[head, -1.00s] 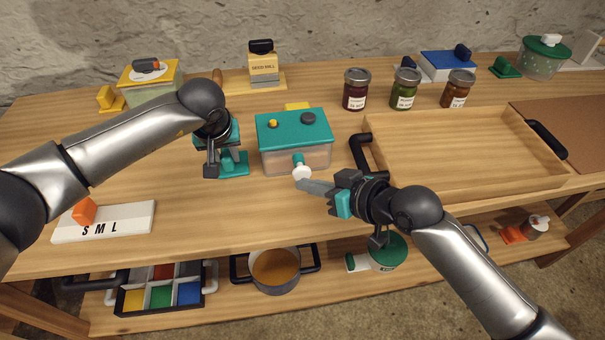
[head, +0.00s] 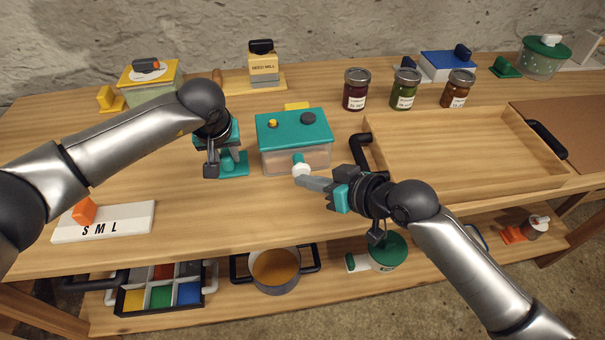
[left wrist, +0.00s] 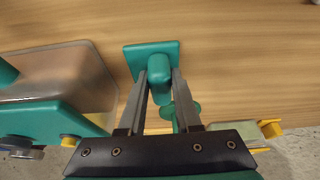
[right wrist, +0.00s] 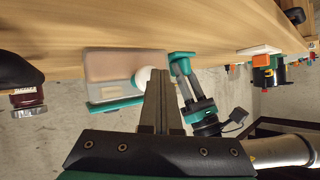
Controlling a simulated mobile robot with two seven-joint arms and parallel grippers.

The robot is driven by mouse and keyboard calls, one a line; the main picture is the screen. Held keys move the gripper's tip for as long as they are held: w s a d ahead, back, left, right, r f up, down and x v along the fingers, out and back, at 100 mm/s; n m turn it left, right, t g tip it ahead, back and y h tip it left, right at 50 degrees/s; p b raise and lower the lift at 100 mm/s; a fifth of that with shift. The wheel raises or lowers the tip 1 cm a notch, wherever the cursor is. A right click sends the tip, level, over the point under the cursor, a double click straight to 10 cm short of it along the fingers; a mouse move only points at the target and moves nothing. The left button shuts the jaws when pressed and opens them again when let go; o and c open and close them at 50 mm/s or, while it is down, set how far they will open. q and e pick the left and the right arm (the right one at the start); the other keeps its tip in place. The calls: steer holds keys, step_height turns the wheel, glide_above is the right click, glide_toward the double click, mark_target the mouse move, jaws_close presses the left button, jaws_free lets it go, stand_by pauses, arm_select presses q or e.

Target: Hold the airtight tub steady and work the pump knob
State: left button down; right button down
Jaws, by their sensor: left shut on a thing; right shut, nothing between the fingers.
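The airtight tub (head: 282,160) is clear with a teal lid (head: 280,123) and stands mid-table. Its pump knob (head: 301,169) is a white ball on a short teal stem at the tub's front; it also shows in the right wrist view (right wrist: 142,77). My left gripper (head: 230,158) is shut on a teal upright grip (left wrist: 159,70) rising from a teal plate (left wrist: 136,62) beside the tub. My right gripper (head: 302,180) is shut and empty, its tips right at the knob's front. I cannot tell for certain whether they touch it.
A wooden tray (head: 455,165) with a black handle lies to the right. Several jars (head: 405,90) stand behind it. A white S M L board (head: 135,221) lies at the front left. Table between board and tub is clear. A pot (head: 276,270) sits on the lower shelf.

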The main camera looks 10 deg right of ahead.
steer(key=shift+w, duration=0.75)
stand_by(0.4)
steer(key=shift+s, duration=1.7)
steer(key=shift+s, duration=0.1)
steer(key=shift+s+d, duration=0.1)
steer(key=shift+s, duration=2.3)
stand_by(0.4)
steer(key=shift+s, duration=1.9)
